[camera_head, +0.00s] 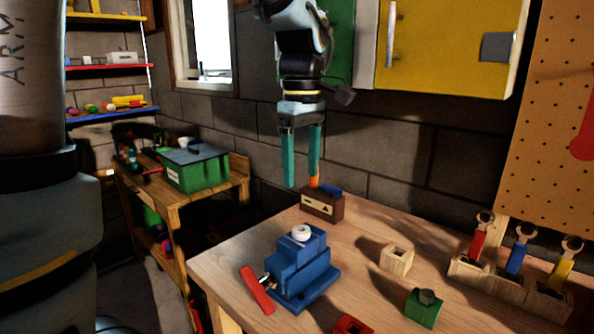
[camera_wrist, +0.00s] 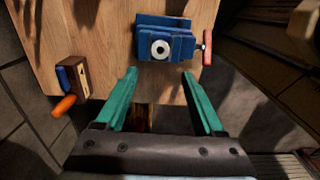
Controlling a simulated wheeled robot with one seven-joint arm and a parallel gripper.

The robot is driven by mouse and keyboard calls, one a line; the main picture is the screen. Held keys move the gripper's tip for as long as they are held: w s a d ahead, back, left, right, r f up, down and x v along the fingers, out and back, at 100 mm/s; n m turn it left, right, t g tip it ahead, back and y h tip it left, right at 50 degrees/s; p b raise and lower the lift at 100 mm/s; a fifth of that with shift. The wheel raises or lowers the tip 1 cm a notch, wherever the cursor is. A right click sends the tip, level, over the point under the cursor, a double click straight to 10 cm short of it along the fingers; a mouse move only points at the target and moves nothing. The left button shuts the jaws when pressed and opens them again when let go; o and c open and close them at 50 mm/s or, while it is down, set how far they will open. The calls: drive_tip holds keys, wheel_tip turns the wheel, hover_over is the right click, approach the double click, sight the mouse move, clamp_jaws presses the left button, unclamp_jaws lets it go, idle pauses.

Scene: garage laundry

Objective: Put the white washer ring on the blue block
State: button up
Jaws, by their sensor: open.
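The white washer ring (camera_head: 301,232) lies flat on top of the blue block (camera_head: 300,272), a stepped, vise-like piece with a red handle, near the table's left front. In the wrist view the ring (camera_wrist: 160,49) shows its dark central hole on the blue block (camera_wrist: 180,27). My gripper (camera_head: 301,181) has two teal fingers pointing down. It is open and empty, above and behind the block in the head view. In the wrist view my gripper (camera_wrist: 160,73) has its fingertips wide apart, just short of the block, and the ring lies between their lines, untouched.
A brown box (camera_head: 322,206) with orange and blue parts stands near the table's back edge. A wooden block (camera_head: 396,261), a green block (camera_head: 424,307) and a red piece (camera_head: 352,325) lie to the right. A wooden rack (camera_head: 510,285) holds coloured tools at far right.

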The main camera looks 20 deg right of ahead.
drive_tip(key=a+f+m, duration=0.2)
drive_tip(key=a+f, duration=0.3)
drive_tip(key=a, duration=0.3)
drive_tip(key=a+f+m+t, duration=0.1)
drive_tip(key=a+f+m, duration=0.1)
drive_tip(key=a+f, duration=0.3)
drive_tip(key=w+a+f+m, duration=0.1)
drive_tip(key=a+f+m, duration=0.2)
drive_tip(key=a, duration=0.9)
drive_tip(key=shift+a+f+t, duration=0.15)
drive_tip(key=shift+f+t, duration=0.15)
drive_tip(key=shift+f, duration=0.65)
